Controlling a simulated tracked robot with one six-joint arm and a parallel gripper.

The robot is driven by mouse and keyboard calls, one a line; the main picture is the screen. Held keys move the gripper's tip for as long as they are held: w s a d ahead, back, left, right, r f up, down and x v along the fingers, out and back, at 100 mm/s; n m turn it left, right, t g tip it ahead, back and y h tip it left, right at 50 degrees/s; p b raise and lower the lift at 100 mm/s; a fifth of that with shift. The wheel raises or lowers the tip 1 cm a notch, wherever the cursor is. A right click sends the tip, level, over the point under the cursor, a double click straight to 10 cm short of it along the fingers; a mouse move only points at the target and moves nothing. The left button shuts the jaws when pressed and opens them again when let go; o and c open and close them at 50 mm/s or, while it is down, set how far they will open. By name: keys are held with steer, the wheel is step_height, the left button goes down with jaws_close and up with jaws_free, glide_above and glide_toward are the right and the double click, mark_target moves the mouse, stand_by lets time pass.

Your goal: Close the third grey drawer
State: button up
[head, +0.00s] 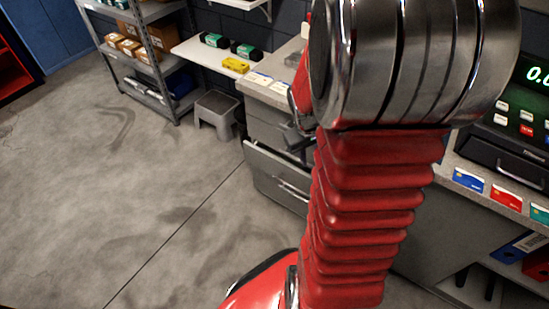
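A grey drawer unit (266,112) stands under the counter at the centre. Its low, deep drawer (262,168) sticks out from the unit, with a dark gap above its front and a bar handle (290,187). It appears to be the third one down. The drawer fronts above it look flush. My red and metal arm hides the right part of the unit and drawer. My gripper (297,136) shows as a small dark shape left of the arm, in front of the upper drawers and above the open drawer. Its fingers are too small and covered to read, and contact cannot be told.
A grey stool (216,114) stands left of the drawers. A metal rack (152,62) with boxes and a white shelf (205,57) are behind. A register (510,135) and cards (469,180) are on the right counter. The floor at left is clear.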

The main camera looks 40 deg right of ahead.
steer(key=s+d+f+n, duration=0.1)
steer(key=s+d+f, duration=0.3)
steer(key=f, duration=0.5)
steer(key=s+d+f+y, duration=0.1)
steer(key=s+d+f, duration=0.3)
steer(key=f, duration=0.5)
steer(key=s+d+f+n, duration=0.1)
steer(key=s+d+f, duration=0.35)
steer(key=f, duration=0.45)
step_height(320, 180, down, 13)
steer(key=a+n+t, duration=0.1)
steer(key=n+t, duration=0.2)
steer(key=w+a+r+n+t+y, duration=0.1)
steer(key=w+a+r+n+t, duration=0.4)
steer(key=w+n+t, duration=0.4)
steer(key=w+t, duration=0.1)
steer(key=t, duration=0.1)
steer(key=shift+a+r+t+y, duration=0.15)
steer(key=shift+a+t+y, duration=0.15)
steer(key=shift+a+t, duration=0.1)
steer(key=shift+x, duration=6.9)
